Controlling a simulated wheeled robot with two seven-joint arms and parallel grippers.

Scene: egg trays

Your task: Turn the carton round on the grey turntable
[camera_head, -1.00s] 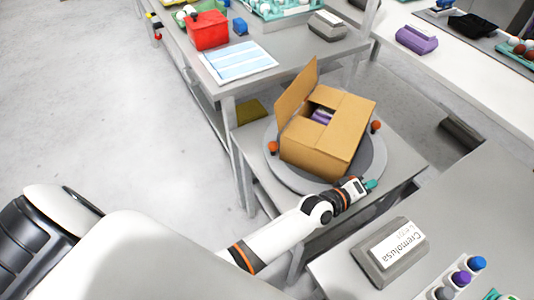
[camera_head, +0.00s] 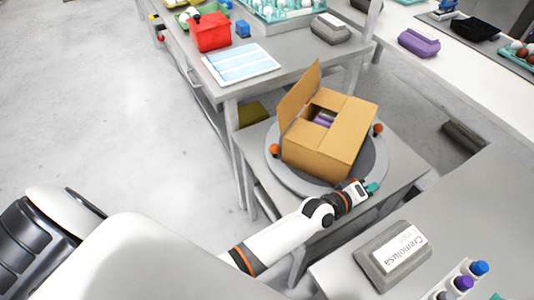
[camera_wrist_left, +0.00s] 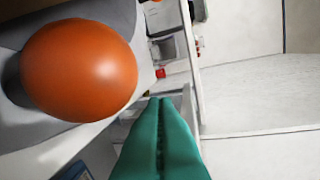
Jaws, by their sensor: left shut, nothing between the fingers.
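The open cardboard carton (camera_head: 325,140) sits on the round grey turntable (camera_head: 377,165), with one flap raised at its left and something purple inside. Orange knobs show at the turntable's left (camera_head: 275,150) and right (camera_head: 378,129) edges. My left gripper (camera_head: 372,187), with green fingertips, is at the turntable's near right edge, apart from the carton. In the left wrist view its green fingers (camera_wrist_left: 160,135) are shut and empty, with a large orange knob (camera_wrist_left: 80,70) close beside them at the left. My right gripper is not in view.
A grey table behind holds a red container (camera_head: 210,32), a blue-striped sheet (camera_head: 241,64) and egg trays. In front right, a grey table carries a box labelled Cremolusa (camera_head: 395,252) and several colored-capped bottles (camera_head: 463,282). Open floor lies at the left.

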